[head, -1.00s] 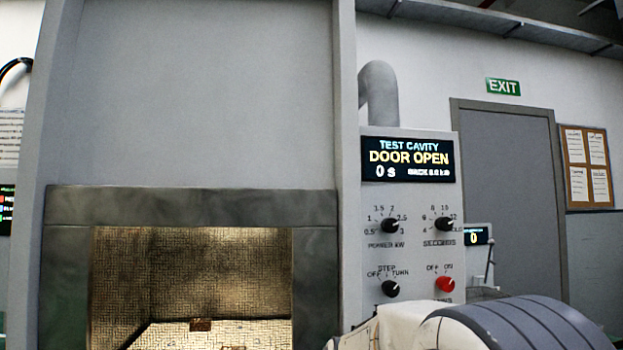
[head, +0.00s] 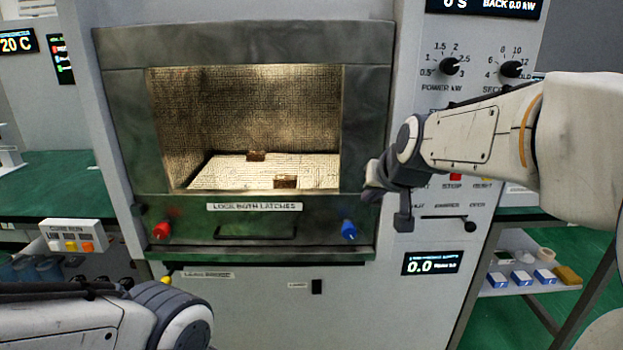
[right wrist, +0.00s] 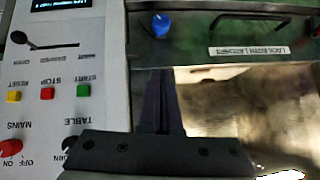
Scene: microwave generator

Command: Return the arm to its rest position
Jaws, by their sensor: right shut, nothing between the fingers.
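My right arm comes in from the right in the head view. Its dark gripper (head: 374,188) is shut and empty in front of the right edge of the test cavity's frame, above the blue latch knob (head: 348,229). In the right wrist view the closed fingers (right wrist: 160,100) show as one narrow dark strip between the control panel and the lit opening, and the blue knob (right wrist: 161,25) shows beyond their tips. My left arm shows only as links at the bottom left; its gripper is out of view.
The lit test cavity (head: 245,120) stands open, with two small brown blocks (head: 286,181) on its floor. A red latch knob (head: 162,230) is at lower left. The control panel (head: 430,95) is close behind my right arm. A side shelf (head: 520,290) holds small boxes.

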